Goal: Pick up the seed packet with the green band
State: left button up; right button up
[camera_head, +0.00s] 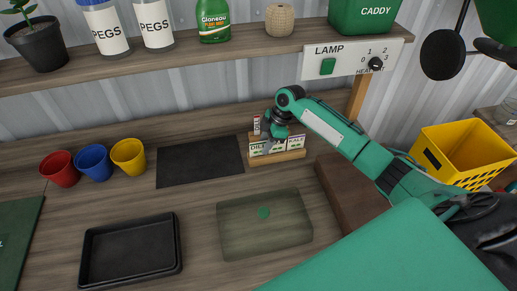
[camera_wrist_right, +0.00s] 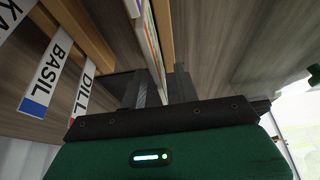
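A small wooden rack (camera_head: 277,158) holds upright seed packets behind front labels. DILL (camera_head: 259,150) and KALE (camera_head: 295,143) can be read in the head view. My right gripper (camera_head: 268,143) is over the rack, its fingers among the packets. In the right wrist view the fingers (camera_wrist_right: 162,88) stand apart, with a thin packet (camera_wrist_right: 153,45) edge-on between them. A gap shows beside it, and its face and band are hidden. My left gripper is out of view.
A dark mat (camera_head: 200,162), a translucent green tray (camera_head: 264,232) and a black tray (camera_head: 131,250) lie on the bench. Red, blue and yellow cups (camera_head: 128,156) stand left. A shelf with a LAMP panel (camera_head: 345,58) is behind; a yellow crate (camera_head: 468,151) is right.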

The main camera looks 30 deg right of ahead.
aim_at(256, 143)
jog(key=a, duration=0.1)
jog(key=a+p, duration=0.1)
jog(key=a, duration=0.1)
jog(key=shift+w+r, duration=0.1)
jog(key=shift+w, duration=0.3)
jog(key=shift+f+p, duration=0.3)
jog(key=shift+f, duration=0.35)
grip_shut()
jog(key=shift+r+b, duration=0.65)
jog(key=shift+r, duration=0.15)
jog(key=shift+a+r+b, duration=0.65)
jog(key=shift+r, duration=0.2)
jog(key=w+a+b, duration=0.1)
jog(key=a+b, duration=0.3)
jog(key=a, duration=1.2)
jog(key=shift+w+a+r+b, duration=0.15)
jog(key=shift+w+a+b, duration=0.15)
jog(key=shift+w+a, duration=0.05)
